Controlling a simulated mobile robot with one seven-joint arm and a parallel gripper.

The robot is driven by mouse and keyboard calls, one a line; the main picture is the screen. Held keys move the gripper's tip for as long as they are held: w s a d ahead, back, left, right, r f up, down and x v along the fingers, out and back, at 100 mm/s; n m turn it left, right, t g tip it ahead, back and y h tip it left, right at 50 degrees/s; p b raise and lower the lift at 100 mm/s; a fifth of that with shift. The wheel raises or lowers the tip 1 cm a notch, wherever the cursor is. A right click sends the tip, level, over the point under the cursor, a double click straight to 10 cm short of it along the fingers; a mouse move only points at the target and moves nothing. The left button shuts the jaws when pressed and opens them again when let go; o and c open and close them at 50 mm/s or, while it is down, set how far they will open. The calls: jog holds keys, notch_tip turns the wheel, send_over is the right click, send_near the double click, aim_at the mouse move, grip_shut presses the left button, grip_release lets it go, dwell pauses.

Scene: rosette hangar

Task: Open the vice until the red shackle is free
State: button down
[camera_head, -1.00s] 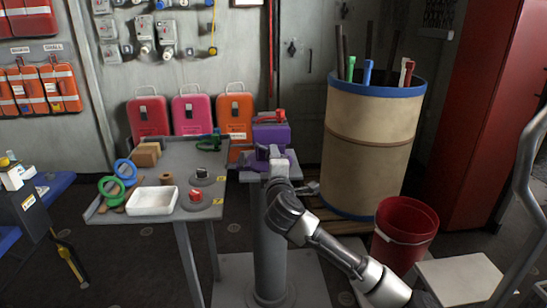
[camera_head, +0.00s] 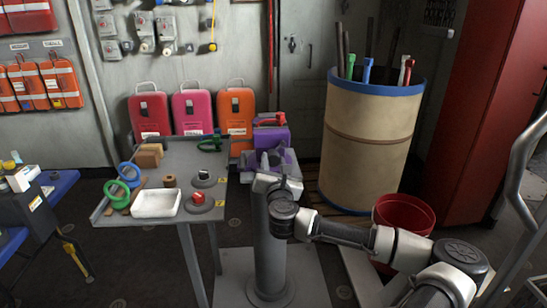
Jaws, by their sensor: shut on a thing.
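The vice (camera_head: 289,157), purple and grey, stands on the grey pedestal just right of the table. My gripper (camera_head: 277,172) is at its near side, shut on what looks like the vice handle. The handle is mostly hidden by the gripper and wrist. A red piece (camera_head: 278,118) shows above the purple shape behind the vice. It may be the red shackle, but I cannot tell whether the jaws grip it. Another small red piece (camera_head: 199,198) sits on a dark round base on the table.
The grey table (camera_head: 180,152) holds a white tray (camera_head: 156,204), green and blue rings and wooden blocks. A large tan drum (camera_head: 370,150) with rods and a red bucket (camera_head: 402,212) stand to the right. Coloured cases line the wall behind.

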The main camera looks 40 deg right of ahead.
jog(key=shift+r+n+p, duration=0.15)
jog(key=shift+n+p, duration=0.25)
jog(key=shift+n, duration=0.3)
jog(key=n+p, duration=0.2)
jog(key=n, duration=0.3)
jog(key=shift+r, duration=0.1)
jog(key=n+p, duration=0.1)
jog(key=n, duration=0.6)
jog(key=shift+s+a, duration=0.1)
jog(key=shift+f+n, duration=0.35)
jog(key=shift+n, duration=0.45)
